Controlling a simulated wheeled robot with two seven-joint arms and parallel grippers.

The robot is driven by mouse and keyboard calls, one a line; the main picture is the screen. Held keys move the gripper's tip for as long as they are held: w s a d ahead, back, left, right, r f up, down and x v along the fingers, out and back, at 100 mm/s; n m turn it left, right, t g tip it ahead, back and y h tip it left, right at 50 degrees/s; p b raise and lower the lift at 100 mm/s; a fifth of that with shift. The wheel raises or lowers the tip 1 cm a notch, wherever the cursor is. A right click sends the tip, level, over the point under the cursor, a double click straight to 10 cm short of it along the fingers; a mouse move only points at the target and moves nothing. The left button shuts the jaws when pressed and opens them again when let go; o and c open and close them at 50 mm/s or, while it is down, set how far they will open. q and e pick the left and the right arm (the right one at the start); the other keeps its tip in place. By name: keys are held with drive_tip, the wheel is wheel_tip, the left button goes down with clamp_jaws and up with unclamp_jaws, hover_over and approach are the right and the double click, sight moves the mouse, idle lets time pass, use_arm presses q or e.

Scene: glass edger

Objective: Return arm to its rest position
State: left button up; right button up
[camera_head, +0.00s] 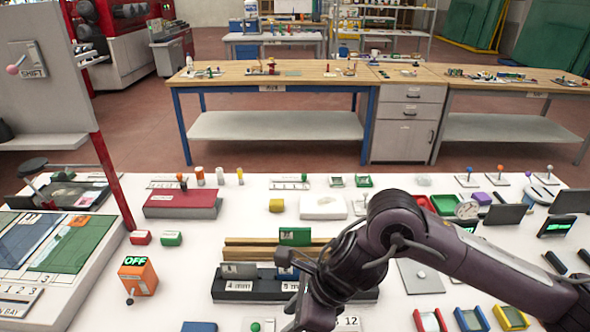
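My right arm comes in from the right, dark purple, and bends down over the middle of the white table (255,205). Its gripper (302,285) is low over the black rack (232,291) marked 4 mm and 5 mm, in front of the wooden rails (246,252). The arm hides the rack's right part. The fingertips are too covered to show whether they are open or what is between them. A blue piece (287,272) and a green block (295,236) show close by. My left gripper is not in view.
An orange OFF switch box (137,276), a red box (182,204) and a panel with a SHIFT lever (28,70) stand left. Small trays (470,318) and dark screens (505,214) lie right. A wooden workbench (270,75) stands behind, across open floor.

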drive_tip(key=a+r+m+t+y, duration=0.4)
drive_tip(key=a+r+m+y, duration=0.1)
drive_tip(key=a+m, duration=0.6)
drive_tip(key=w+d+f+m+t+h, duration=0.1)
drive_tip(key=d+f+m+t+h, duration=0.2)
drive_tip(key=d+m, duration=0.9)
drive_tip(key=w+d+f+m+t+h, duration=0.1)
drive_tip(key=d+f+m+h, duration=0.5)
drive_tip(key=m, duration=1)
drive_tip(key=s+d+f+m+g+h, duration=0.2)
drive_tip(key=s+d+f+m+g, duration=0.4)
drive_tip(key=s+d+m, duration=0.65)
wheel_tip(320, 180, down, 30)
drive_tip(key=r+n, duration=0.1)
drive_tip(key=s+d+f+g, duration=0.1)
drive_tip(key=s+d+f, duration=0.1)
drive_tip(key=s+f, duration=0.7)
drive_tip(key=s+d+f, duration=0.2)
drive_tip(key=s+f, duration=0.8)
drive_tip(key=s, duration=0.1)
drive_tip(key=shift+s+g, duration=0.25)
drive_tip(key=shift+g, duration=0.15)
